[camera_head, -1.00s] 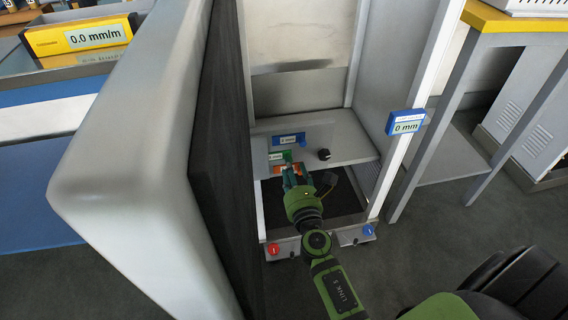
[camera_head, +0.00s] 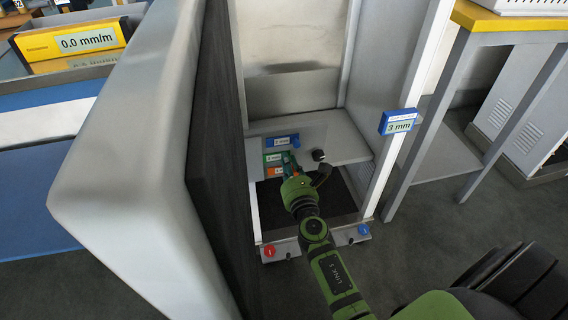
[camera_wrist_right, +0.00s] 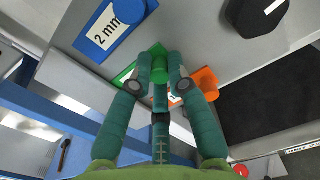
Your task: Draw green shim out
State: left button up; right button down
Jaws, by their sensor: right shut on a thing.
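The green shim (camera_head: 273,157) lies on the ledge inside the open cabinet, between the blue and orange shims. My right gripper (camera_head: 292,164) is shut on this knob. It also shows in the right wrist view (camera_wrist_right: 160,80). The fingers hide part of the shim's plate and label. My left gripper is not in view.
The blue 2 mm shim (camera_wrist_right: 108,28) and the orange shim (camera_wrist_right: 204,80) lie close on either side. A black knob (camera_head: 318,155) is to the right. The thick open door (camera_head: 215,170) stands left of my arm. A blue display (camera_head: 400,121) reads 3 mm.

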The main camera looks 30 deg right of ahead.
jog(key=shift+s+d, duration=0.2)
jog(key=shift+d, duration=0.7)
jog(key=shift+s+d, duration=0.1)
jog(key=shift+d, duration=0.25)
jog(key=c, duration=1.2)
grip_release()
jog(key=shift+d, duration=0.15)
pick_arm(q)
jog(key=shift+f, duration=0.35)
pick_arm(e)
jog(key=shift+o, duration=0.2)
jog(key=shift+s, duration=0.2)
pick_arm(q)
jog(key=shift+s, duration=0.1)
pick_arm(e)
jog(key=v, duration=1.1)
jog(key=shift+s+a, duration=0.25)
jog(key=shift+s, duration=0.05)
